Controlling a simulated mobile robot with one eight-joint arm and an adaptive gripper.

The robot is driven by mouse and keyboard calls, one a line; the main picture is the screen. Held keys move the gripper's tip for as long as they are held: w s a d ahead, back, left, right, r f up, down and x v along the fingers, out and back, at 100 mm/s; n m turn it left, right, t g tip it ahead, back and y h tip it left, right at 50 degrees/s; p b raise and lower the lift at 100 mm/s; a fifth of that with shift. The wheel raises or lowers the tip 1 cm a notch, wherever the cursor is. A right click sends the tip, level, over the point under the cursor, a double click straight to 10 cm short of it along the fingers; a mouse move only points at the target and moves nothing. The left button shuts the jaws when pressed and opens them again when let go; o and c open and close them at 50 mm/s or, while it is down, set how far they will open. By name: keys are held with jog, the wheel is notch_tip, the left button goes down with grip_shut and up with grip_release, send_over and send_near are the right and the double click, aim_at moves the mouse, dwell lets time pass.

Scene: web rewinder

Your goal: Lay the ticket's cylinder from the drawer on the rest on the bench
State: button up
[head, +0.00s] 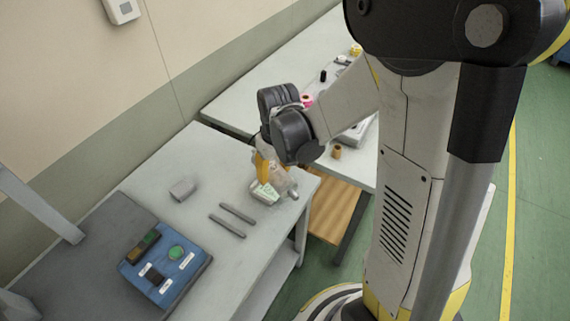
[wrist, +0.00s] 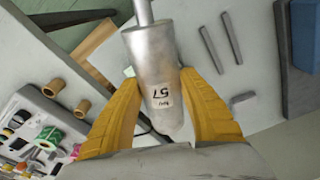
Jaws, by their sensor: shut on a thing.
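My gripper (wrist: 165,92) has its yellow fingers closed on both sides of a silver metal cylinder (wrist: 152,55). The cylinder has a thin shaft end and a label that reads 57, seen upside down. In the head view the cylinder (head: 293,194) is partly hidden by my gripper (head: 266,178), over the bench's right end. The rest appears as two parallel dark bars (head: 231,220) on the grey bench (head: 165,215), left of and apart from the cylinder; the bars also show in the wrist view (wrist: 211,52). A printed card (head: 263,194), likely the ticket, lies near the gripper. The wooden drawer (head: 335,208) stands open.
A blue control box (head: 166,270) with a green button stands at the bench's front left. A grey block (head: 182,190) lies behind the bars. A second table (head: 240,108) behind holds spools and small items, including a brown core (head: 337,152).

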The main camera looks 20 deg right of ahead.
jog(key=s+a+r+n+p, duration=0.55)
jog(key=a+r+p, duration=0.3)
jog(key=a, duration=0.25)
jog(key=b, duration=1.1)
send_near(231, 219)
jog(key=shift+m+y, duration=0.3)
jog(key=shift+m, duration=0.15)
jog(key=s+d, duration=0.3)
jog(key=shift+s, duration=0.35)
jog(key=shift+w+a+f, duration=0.15)
jog(key=shift+w+a, duration=0.2)
jog(key=shift+w, duration=0.2)
jog(key=shift+w+a+f, duration=0.1)
jog(key=shift+w+a, duration=0.25)
jog(key=shift+w, duration=0.2)
jog(key=shift+w+a+f, duration=0.1)
jog(key=shift+w+a, duration=0.1)
jog(key=shift+w, duration=0.1)
jog(key=shift+w+a+f+b, duration=0.3)
jog(key=shift+w, duration=0.15)
jog(key=shift+w+a+f+b, duration=0.25)
jog(key=shift+w+a+f, duration=0.05)
jog(key=shift+w, duration=0.15)
notch_tip(231, 219, down, 2)
jog(key=shift+b, duration=0.95)
jog(key=shift+f+b, duration=0.95)
jog(key=shift+f, duration=0.1)
